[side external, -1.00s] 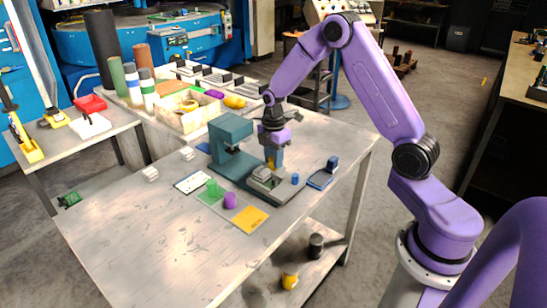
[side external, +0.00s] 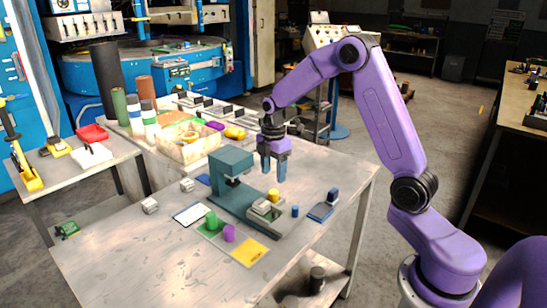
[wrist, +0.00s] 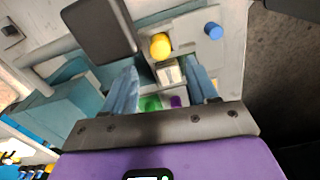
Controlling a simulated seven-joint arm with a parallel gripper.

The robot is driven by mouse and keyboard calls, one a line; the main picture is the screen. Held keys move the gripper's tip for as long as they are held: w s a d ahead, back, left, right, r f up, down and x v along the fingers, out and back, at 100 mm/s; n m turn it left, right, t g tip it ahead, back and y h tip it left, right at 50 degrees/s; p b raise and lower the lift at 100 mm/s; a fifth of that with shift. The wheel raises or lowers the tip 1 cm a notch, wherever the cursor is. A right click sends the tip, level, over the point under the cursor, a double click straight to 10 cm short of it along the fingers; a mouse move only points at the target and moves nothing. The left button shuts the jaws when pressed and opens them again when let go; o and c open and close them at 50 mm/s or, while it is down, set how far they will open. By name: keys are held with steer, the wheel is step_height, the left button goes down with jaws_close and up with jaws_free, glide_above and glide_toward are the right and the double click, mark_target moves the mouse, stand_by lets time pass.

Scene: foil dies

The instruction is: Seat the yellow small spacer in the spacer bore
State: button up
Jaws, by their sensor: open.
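The yellow small spacer (side external: 273,195) stands on the pale grey die block (side external: 267,209) of the teal press (side external: 231,163). A good part of its height shows above the block. The bore under it is hidden, so I cannot tell how deep it sits. My gripper (side external: 274,178) is open and empty, with its blue fingers above the spacer and apart from it. In the wrist view the spacer (wrist: 161,45) shows beyond the fingertips of my gripper (wrist: 160,67).
Green (side external: 211,221) and purple (side external: 229,233) cylinders stand in front, beside a yellow sheet (side external: 250,252). The press head rises close left of my gripper.

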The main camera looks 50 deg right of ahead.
step_height(320, 180, up, 5)
steer(key=s+a+r+m, duration=0.1)
steer(key=s+a+r, duration=0.2)
steer(key=s+a, duration=1)
steer(key=s+a+f+m, duration=0.1)
steer(key=s+m, duration=0.1)
steer(key=s, duration=1.8)
steer(key=shift+s+a+f+m, duration=0.15)
steer(key=shift+s+f+m, duration=0.1)
steer(key=shift+m, duration=0.15)
